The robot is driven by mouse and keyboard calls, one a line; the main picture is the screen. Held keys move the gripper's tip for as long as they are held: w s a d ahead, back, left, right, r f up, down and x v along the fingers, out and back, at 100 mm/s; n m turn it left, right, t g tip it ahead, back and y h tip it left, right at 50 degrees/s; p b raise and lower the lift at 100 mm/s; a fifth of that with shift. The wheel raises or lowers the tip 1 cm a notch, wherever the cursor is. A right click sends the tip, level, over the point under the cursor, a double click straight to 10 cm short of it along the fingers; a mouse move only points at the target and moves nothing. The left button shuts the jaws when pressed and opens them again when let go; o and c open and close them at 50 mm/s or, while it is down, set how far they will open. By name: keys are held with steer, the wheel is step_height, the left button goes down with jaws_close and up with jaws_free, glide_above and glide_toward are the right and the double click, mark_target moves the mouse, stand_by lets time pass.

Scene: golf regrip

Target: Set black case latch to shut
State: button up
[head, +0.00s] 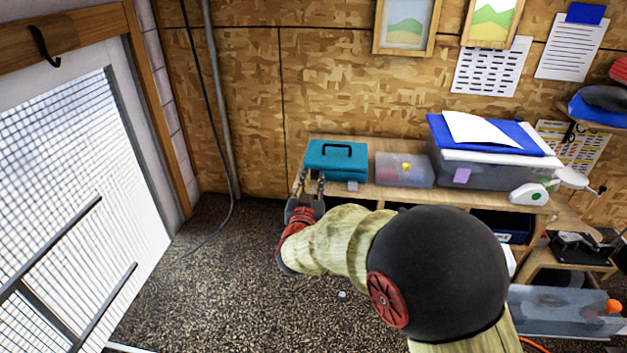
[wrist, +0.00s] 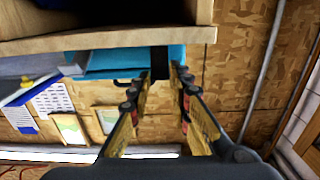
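A teal case (head: 337,160) with a black carry handle stands on the left end of the wooden bench. In the wrist view the case (wrist: 105,63) appears upside down under the shelf edge. A black latch (wrist: 160,60) shows on its front, just beyond my fingertips; whether it is up or down I cannot tell. In the head view that latch is hidden or too small to make out. A grey latch (head: 352,186) is at the case's front right. My gripper (head: 311,183) is at the case's front left, its fingers apart, with the black latch lined up between the tips (wrist: 162,76); contact is unclear.
The wooden bench edge (wrist: 110,42) runs close by my fingers. A clear box (head: 404,170) stands right of the case, then a larger bin (head: 490,170) with a blue lid and paper. The gravelly floor to the left is open up to the white door (head: 70,170).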

jaws_close()
steer(key=r+g+p, duration=0.1)
steer(key=p, duration=0.2)
steer(key=shift+w, duration=0.15)
steer(key=g+p, duration=0.1)
steer(key=p, duration=0.4)
steer(key=w+r+g+p, duration=0.1)
steer(key=g+p, duration=0.1)
steer(key=p, duration=0.3)
steer(key=shift+w+d+y, duration=0.1)
steer(key=shift+d+y, duration=0.05)
steer(key=shift+y, duration=0.25)
steer(key=shift+w+p, duration=0.1)
steer(key=shift+p, duration=0.4)
steer(key=shift+f+g, duration=0.1)
steer(key=shift+g, duration=0.2)
steer(key=o, duration=0.6)
jaws_free()
steer(key=shift+c, duration=0.2)
